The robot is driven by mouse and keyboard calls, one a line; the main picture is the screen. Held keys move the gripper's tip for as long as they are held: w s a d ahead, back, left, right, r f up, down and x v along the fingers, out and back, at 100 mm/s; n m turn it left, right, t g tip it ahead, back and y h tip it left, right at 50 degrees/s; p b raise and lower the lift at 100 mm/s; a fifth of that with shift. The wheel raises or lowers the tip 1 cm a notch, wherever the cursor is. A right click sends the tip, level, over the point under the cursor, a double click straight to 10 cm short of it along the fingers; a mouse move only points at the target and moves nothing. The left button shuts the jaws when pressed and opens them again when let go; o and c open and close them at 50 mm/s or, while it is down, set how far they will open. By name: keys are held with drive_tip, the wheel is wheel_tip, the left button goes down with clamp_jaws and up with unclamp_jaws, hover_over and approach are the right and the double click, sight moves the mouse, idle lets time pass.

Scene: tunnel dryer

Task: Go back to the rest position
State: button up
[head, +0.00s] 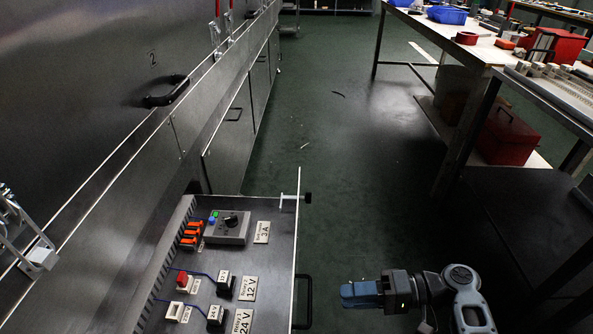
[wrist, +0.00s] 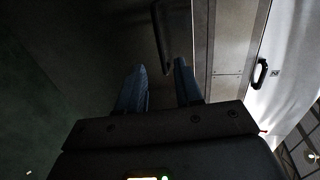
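My gripper (head: 347,294) is at the lower middle of the head view, with blue fingers pointing left. It is to the right of the black handle (head: 303,301) on the side of the control panel box (head: 270,212), with a gap between them. In the wrist view the two blue fingers (wrist: 160,66) are apart with nothing held between them. A dark bar-shaped handle (wrist: 161,37) shows beyond the fingertips; its distance from them is hard to judge.
The metal dryer wall (head: 95,75) with a black handle (head: 166,91) runs along the left. A workbench (head: 480,48) with blue bins (head: 446,15) stands at right, a red box (head: 506,137) below it. The green floor (head: 345,150) between is mostly clear.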

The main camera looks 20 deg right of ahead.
drive_tip(key=s+f+m+t+h, duration=0.1)
drive_tip(key=s+f+h, duration=0.4)
drive_tip(key=s, duration=0.3)
drive_tip(key=s+f+m+t+h, duration=0.1)
drive_tip(key=s+f+h, duration=0.4)
drive_tip(key=s, duration=0.3)
drive_tip(key=s+d+r+n+t+h, duration=0.1)
drive_tip(key=s+d+r+h, duration=0.1)
drive_tip(key=s+r+h, duration=0.3)
drive_tip(key=s+r+n+t+p, duration=0.1)
drive_tip(key=r+p, duration=0.5)
drive_tip(key=r, duration=0.8)
drive_tip(key=s+a+r+n+t+p, duration=0.1)
drive_tip(key=r+p, duration=0.6)
drive_tip(key=r, duration=0.7)
drive_tip(key=s+a+r+n+t+p, duration=0.1)
drive_tip(key=s+r+n+t+p, duration=0.2)
drive_tip(key=r, duration=1.2)
drive_tip(key=s+t+p, duration=0.1)
drive_tip(key=s+p, duration=0.2)
drive_tip(key=shift+s+f, duration=0.1)
